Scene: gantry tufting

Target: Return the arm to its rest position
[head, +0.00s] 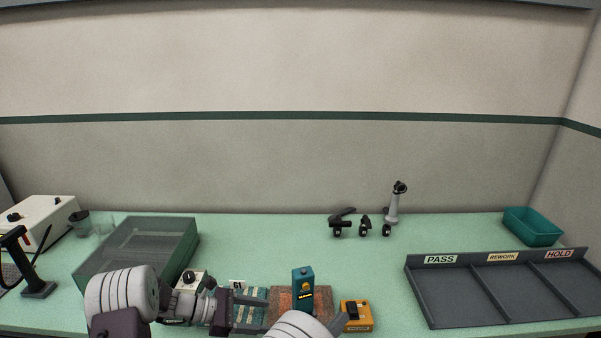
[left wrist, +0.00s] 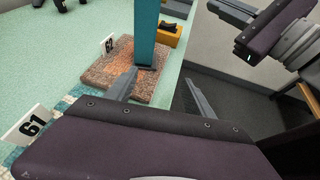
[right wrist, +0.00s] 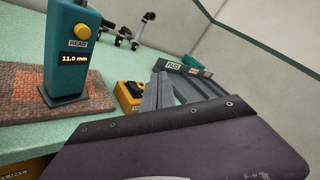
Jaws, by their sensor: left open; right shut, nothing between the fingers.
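My left gripper (head: 257,312) is open and empty at the front of the bench, over a teal carpet sample (head: 262,299). Its spread fingers also show in the left wrist view (left wrist: 160,85). A teal gauge (head: 302,288) stands upright on a brown-orange carpet sample (head: 283,299), just right of the left gripper. In the right wrist view the gauge (right wrist: 74,45) has a READ button and displays 11.0 mm. My right gripper (right wrist: 164,90) is shut and empty, right of the gauge; in the head view its arm partly hides it. Whether the left fingers touch the gauge is unclear.
An orange box (head: 360,324) with a black switch sits right of the gauge. A grey tray (head: 490,317) labelled PASS, REWORK and HOLD and a teal bin (head: 532,228) are at right. A grey translucent bin (head: 150,238) is at left. Small tools (head: 365,225) stand behind; the middle of the bench is clear.

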